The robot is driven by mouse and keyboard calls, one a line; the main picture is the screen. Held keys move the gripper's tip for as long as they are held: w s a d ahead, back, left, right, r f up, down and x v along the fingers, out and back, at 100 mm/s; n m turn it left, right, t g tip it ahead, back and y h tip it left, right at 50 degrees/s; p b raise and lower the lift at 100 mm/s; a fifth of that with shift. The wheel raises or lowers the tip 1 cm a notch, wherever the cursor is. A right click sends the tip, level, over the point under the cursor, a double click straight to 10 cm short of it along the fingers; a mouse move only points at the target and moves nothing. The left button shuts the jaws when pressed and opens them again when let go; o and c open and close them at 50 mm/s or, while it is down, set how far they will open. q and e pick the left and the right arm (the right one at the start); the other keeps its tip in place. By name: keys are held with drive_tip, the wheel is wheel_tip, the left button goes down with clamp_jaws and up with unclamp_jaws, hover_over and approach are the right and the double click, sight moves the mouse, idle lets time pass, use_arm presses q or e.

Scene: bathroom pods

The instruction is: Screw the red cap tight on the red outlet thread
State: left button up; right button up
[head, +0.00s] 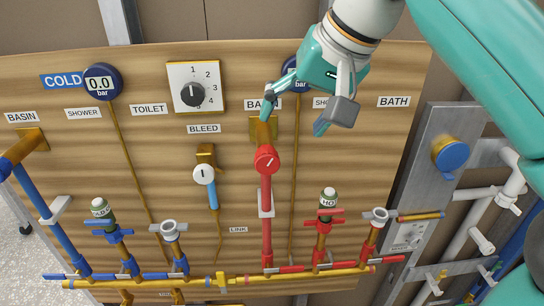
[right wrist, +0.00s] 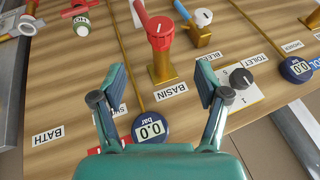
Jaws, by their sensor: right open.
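The red cap (head: 266,158) is round with a white index line and sits at the upper end of the red pipe (head: 267,230). In the right wrist view the red cap (right wrist: 160,33) is on the end of the brass outlet (right wrist: 163,68) standing out from the board. The red thread itself is hidden; I cannot tell how tight the cap is. My right gripper (head: 296,118) is open and empty, above the cap by the upper BASIN label. In the right wrist view its fingers (right wrist: 160,78) are apart, short of the outlet. My left gripper is not in view.
A dark blue gauge (right wrist: 150,130) lies between my right fingers in the wrist view. A white-topped bleed valve (head: 204,174) stands left of the cap. A selector dial (head: 191,95) is further left. The HOT valve (head: 328,200) is at lower right.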

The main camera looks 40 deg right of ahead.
sight(276, 154)
drive_tip(key=b+x, duration=0.1)
drive_tip(key=x, duration=1)
drive_tip(key=shift+f, duration=0.2)
drive_tip(key=c, duration=1.3)
drive_tip(key=shift+f+y+b, duration=0.2)
drive_tip(key=shift+y+b, duration=0.1)
drive_tip(key=shift+b, duration=0.45)
drive_tip(key=shift+d+m+t+y+b, duration=0.1)
drive_tip(key=shift+m+t+y+b, duration=0.2)
drive_tip(key=shift+t+y+b, duration=0.95)
drive_tip(key=shift+g+h+b, duration=0.25)
drive_tip(key=shift+g+b, duration=0.2)
drive_tip(key=shift+b, duration=0.1)
drive_tip(key=shift+r, duration=0.1)
